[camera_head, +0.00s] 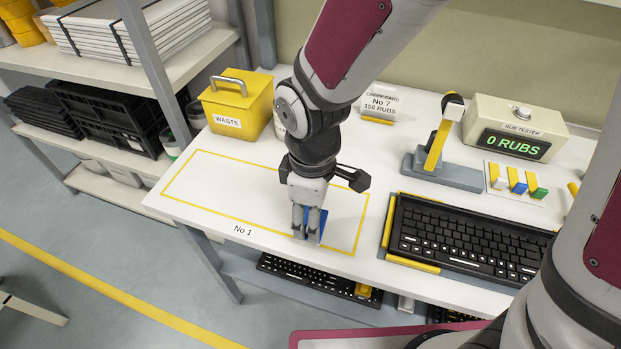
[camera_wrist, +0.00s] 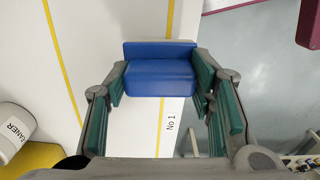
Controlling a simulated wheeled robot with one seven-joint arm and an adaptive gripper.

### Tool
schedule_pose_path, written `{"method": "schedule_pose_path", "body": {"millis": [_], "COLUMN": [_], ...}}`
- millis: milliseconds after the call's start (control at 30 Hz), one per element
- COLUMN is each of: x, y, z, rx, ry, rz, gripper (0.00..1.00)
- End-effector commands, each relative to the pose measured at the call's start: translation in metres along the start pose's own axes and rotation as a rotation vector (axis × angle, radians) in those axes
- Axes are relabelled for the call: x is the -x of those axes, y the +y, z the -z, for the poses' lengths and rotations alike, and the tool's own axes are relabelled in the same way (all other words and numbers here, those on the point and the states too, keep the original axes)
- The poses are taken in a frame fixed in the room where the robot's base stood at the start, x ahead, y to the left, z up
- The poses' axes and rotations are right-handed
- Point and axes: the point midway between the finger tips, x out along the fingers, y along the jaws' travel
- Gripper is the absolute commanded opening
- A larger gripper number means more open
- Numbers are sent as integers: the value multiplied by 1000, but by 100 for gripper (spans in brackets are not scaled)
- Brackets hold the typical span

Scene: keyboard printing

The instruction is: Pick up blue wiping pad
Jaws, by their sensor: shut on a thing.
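The blue wiping pad (camera_wrist: 160,78) is between the two fingers of my gripper (camera_wrist: 160,88) in the wrist view. The green-lined fingertips press on both its ends. In the head view the blue pad (camera_head: 314,228) shows partly behind the fingers of my gripper (camera_head: 307,222), over the front part of the yellow-outlined "No 1" area (camera_head: 243,229) on the white table. My gripper is shut on the pad, pointing down. I cannot tell whether the pad touches the table.
A yellow waste box (camera_head: 237,106) stands behind to the left. A black keyboard (camera_head: 465,235) lies in a yellow-edged holder to the right. The rub tester (camera_head: 513,128) reads 0 RUBS. Another keyboard (camera_head: 318,279) is on the shelf below. The left of the outlined area is clear.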

Motion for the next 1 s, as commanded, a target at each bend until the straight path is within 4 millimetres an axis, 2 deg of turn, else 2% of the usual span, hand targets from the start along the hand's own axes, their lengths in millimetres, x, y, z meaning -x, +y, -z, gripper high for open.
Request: {"method": "schedule_pose_path", "body": {"millis": [100,400,733,1000], "x": [3,8,14,16], "y": [-24,-71,-71,-80], "z": [-8,-21,-20,-22], "rx": [2,0,-5,-6], "ry": [0,0,-4,-6], "rz": [0,0,-2,-1], "gripper": [16,16,16,16]}}
